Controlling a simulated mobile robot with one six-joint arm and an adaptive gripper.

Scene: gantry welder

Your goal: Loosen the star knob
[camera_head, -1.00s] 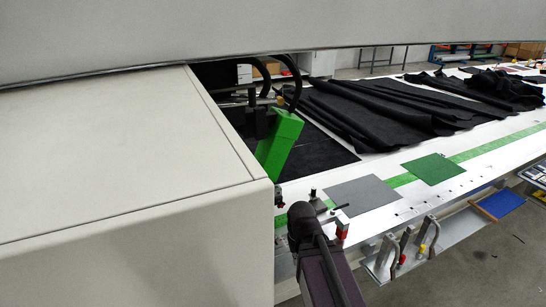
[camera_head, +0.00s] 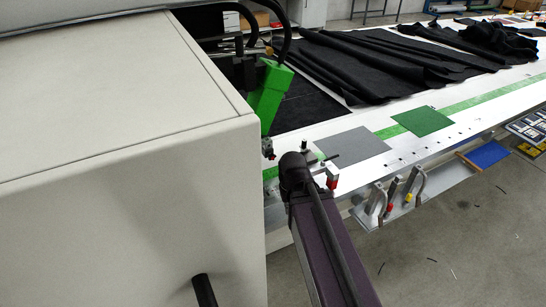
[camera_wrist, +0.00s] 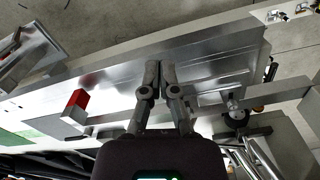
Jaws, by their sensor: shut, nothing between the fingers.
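My gripper (camera_wrist: 160,68) shows in the wrist view with its two grey fingertips together and nothing between them. It is over a shiny metal surface (camera_wrist: 205,68). A small dark round knob (camera_wrist: 236,119), with a metal pin at it, is right of and below the fingertips, apart from them. It may be the star knob, but its shape is too small to be sure. In the head view my dark arm stands in front of the table edge and hides the gripper. A small dark fitting (camera_head: 268,150) sits by the housing there; I cannot tell whether it is the knob.
A red and grey block (camera_wrist: 75,108) is left of the fingers; a red-and-white block (camera_head: 332,178) stands beside my arm. The large pale housing (camera_head: 120,150) fills the left. Floor is open at lower right.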

